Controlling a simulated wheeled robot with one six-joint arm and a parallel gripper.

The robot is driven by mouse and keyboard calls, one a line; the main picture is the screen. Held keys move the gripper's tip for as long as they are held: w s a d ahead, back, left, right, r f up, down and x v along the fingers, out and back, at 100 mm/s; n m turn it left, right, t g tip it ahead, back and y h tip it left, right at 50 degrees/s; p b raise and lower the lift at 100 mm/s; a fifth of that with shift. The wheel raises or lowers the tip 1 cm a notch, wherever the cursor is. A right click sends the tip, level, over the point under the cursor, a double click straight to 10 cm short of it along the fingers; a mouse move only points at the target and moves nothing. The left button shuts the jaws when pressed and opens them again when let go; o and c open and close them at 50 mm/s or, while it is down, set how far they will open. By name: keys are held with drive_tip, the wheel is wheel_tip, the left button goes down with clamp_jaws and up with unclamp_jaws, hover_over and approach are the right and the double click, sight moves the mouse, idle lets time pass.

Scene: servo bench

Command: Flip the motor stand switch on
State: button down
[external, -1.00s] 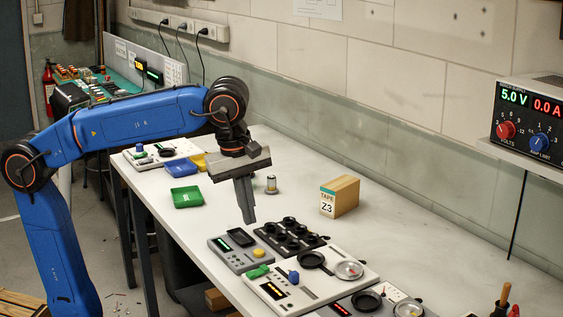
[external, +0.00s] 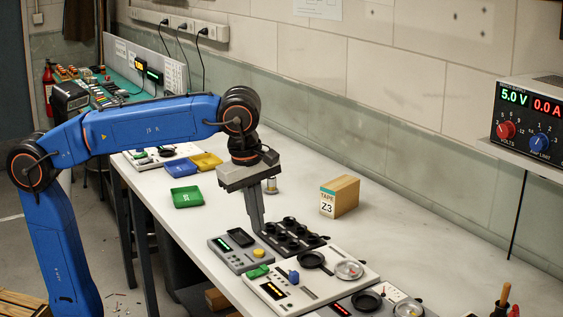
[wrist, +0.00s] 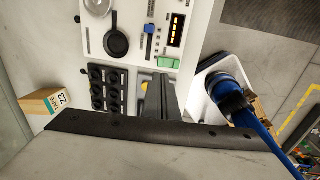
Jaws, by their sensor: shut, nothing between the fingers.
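The white panel (external: 325,291) lies on the bench and looks like the motor stand. It carries a green block or switch (external: 258,271), a blue lever (external: 293,277), a lit orange display, a black round dish (external: 311,259) and a round dial (external: 349,269). Which part is the switch, and its position, I cannot tell surely. In the wrist view the green part (wrist: 168,62) and blue lever (wrist: 150,43) show near the top. My gripper (external: 257,229) is shut and empty, pointing down beyond the panel's far left end, near the black socket tray. Its fingers (wrist: 156,92) partly hide a yellow button.
A grey control box (external: 227,255) with a yellow button (external: 259,252) and a black tray with round sockets (external: 290,236) lie close by the fingers. A tape box (external: 339,197) stands behind. Green, blue and yellow bins sit left.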

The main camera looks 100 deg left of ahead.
sight(266, 263)
drive_tip(key=f, duration=0.6)
drive_tip(key=w+a+f, duration=0.1)
drive_tip(key=f, duration=0.3)
drive_tip(key=shift+f, duration=0.1)
drive_tip(key=shift+w+a+f+g, duration=0.1)
drive_tip(key=shift+w+f+g, duration=0.05)
drive_tip(key=shift+f+g, duration=0.15)
drive_tip(key=shift+r, duration=0.1)
drive_tip(key=shift+s+d+r, duration=0.25)
drive_tip(key=shift+s+d, duration=0.3)
drive_tip(key=shift+s, duration=0.05)
drive_tip(key=shift+r, duration=0.1)
